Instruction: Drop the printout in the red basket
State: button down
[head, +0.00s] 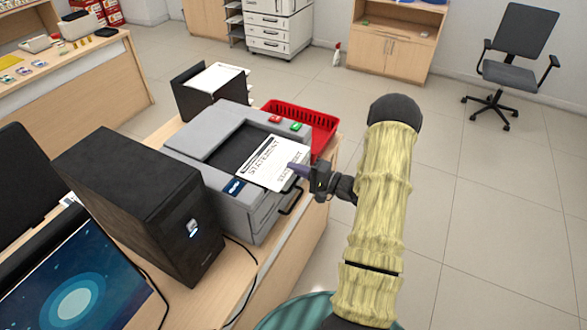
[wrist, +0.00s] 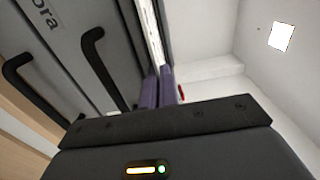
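The printout (head: 274,163), a white sheet headed STATEMENT, lies over the output recess of the grey printer (head: 215,150). My gripper (head: 297,168) is at the sheet's right edge, and its purple fingers appear closed on that edge. In the wrist view the fingers (wrist: 158,88) are close together, with the sheet's thin white edge (wrist: 155,40) running in between them. The red basket (head: 305,122) stands on the counter just behind the printer, partly hidden by it.
A black computer tower (head: 140,195) and a monitor (head: 75,285) stand left of the printer. A black tray with papers (head: 212,85) is behind it. The printer's black handles (wrist: 95,65) are close to my fingers in the wrist view. Open floor (head: 470,190) lies to the right.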

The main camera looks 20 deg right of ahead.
notch_tip(320, 180, up, 2)
jog(key=shift+r+p, duration=0.1)
jog(key=shift+p, duration=0.45)
jog(key=s+d+r+p, duration=0.4)
jog(key=s+d, duration=0.4)
jog(key=s, duration=0.3)
jog(key=shift+d+r+p, duration=0.35)
jog(key=shift+r+p, duration=0.05)
jog(key=shift+p, duration=0.4)
jog(key=shift+a, duration=0.15)
